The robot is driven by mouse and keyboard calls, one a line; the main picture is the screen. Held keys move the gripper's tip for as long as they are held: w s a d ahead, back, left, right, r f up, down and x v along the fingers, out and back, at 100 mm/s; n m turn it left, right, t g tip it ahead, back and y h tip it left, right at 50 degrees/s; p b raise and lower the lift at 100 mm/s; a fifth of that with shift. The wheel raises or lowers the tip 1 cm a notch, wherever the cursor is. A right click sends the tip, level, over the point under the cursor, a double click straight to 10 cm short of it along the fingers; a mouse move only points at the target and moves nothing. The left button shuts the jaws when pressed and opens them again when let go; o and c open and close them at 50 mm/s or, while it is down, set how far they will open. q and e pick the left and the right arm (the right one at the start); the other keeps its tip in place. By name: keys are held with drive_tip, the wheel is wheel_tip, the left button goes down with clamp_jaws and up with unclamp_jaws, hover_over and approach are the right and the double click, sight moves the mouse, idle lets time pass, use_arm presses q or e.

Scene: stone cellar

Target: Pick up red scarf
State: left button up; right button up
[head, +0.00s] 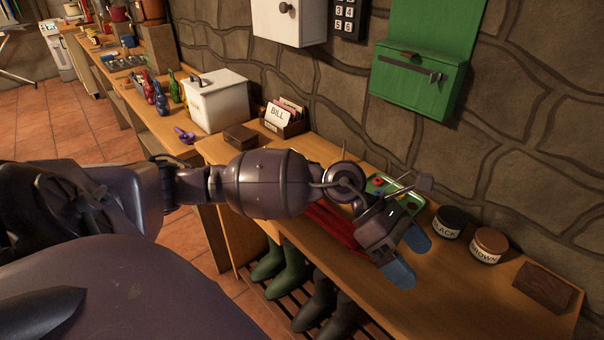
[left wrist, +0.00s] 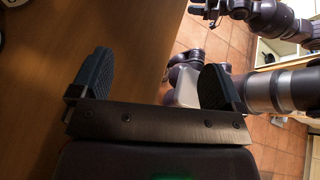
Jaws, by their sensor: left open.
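The red scarf (head: 332,229) lies on the wooden bench top, partly hidden under my left forearm and wrist. My left gripper (head: 408,254) is above the bench, to the right of the scarf, with its two blue fingers apart. In the left wrist view the open fingers (left wrist: 157,82) have nothing between them, and the scarf does not show there. Parts of my own body show at the right of that view; a dark arm end at its top edge may be my right gripper, but its jaws are unclear.
A green tray (head: 382,184) lies behind my wrist. Black (head: 449,221) and brown (head: 488,245) labelled jars and a wooden block (head: 542,287) stand to the right. A bill holder (head: 284,120) is at the left by the stone wall. Boots (head: 285,262) stand beneath the bench.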

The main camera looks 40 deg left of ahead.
use_arm(q)
drive_tip(key=w+a+f+m+y, duration=0.2)
drive_tip(key=w+a+m+y, duration=0.1)
drive_tip(key=a+y, duration=0.3)
wheel_tip(320, 180, up, 2)
drive_tip(key=m+y, duration=0.1)
drive_tip(key=y, duration=0.5)
hover_over(337, 219)
drive_tip(key=shift+w+d+r, duration=0.1)
drive_tip(key=shift+d+r, duration=0.05)
drive_tip(key=shift+f, duration=0.2)
wheel_tip(337, 219, down, 10)
drive_tip(key=shift+f+b, duration=0.15)
drive_tip(key=shift+b, duration=0.15)
drive_tip(key=c, duration=1.1)
wheel_tip(337, 219, up, 20)
drive_tip(key=shift+r+p, duration=0.1)
drive_tip(key=shift+p, duration=0.55)
